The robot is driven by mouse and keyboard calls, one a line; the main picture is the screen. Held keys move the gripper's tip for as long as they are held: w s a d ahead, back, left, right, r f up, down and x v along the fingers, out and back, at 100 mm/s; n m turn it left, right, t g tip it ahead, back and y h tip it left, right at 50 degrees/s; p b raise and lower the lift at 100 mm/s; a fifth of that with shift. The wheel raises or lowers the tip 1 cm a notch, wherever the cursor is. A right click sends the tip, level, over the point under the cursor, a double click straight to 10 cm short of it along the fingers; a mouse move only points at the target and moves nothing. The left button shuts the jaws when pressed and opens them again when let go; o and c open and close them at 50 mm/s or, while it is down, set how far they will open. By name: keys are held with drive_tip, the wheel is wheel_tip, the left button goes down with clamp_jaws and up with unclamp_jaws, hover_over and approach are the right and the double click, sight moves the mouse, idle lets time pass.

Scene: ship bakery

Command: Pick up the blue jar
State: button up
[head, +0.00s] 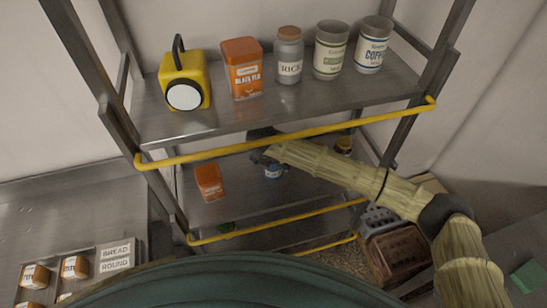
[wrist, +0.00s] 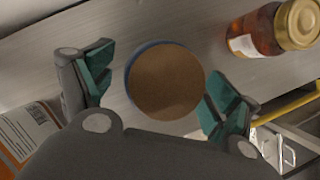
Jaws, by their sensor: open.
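The blue jar (head: 273,173) stands on the middle shelf, mostly hidden behind my gripper and arm in the head view. In the wrist view the blue jar (wrist: 166,83) is seen from above, with a round brown top and a thin blue rim. My gripper (head: 262,160) is at the jar. In the wrist view my gripper (wrist: 160,88) is open, with one green-padded finger to the left of the jar and the other to its lower right. A gap shows on the left; the right finger looks very close, and I cannot tell if it touches.
An orange tin (head: 209,182) stands left of the jar on the same shelf. An amber jar with a gold lid (wrist: 272,30) stands to the right. The upper shelf (head: 270,112) holds several containers, with a yellow rail (head: 300,133) along its front.

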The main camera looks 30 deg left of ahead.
drive_tip(key=shift+p+x, duration=0.45)
drive_tip(key=shift+x, duration=0.8)
drive_tip(key=c, duration=1.6)
drive_tip(key=shift+r, duration=0.1)
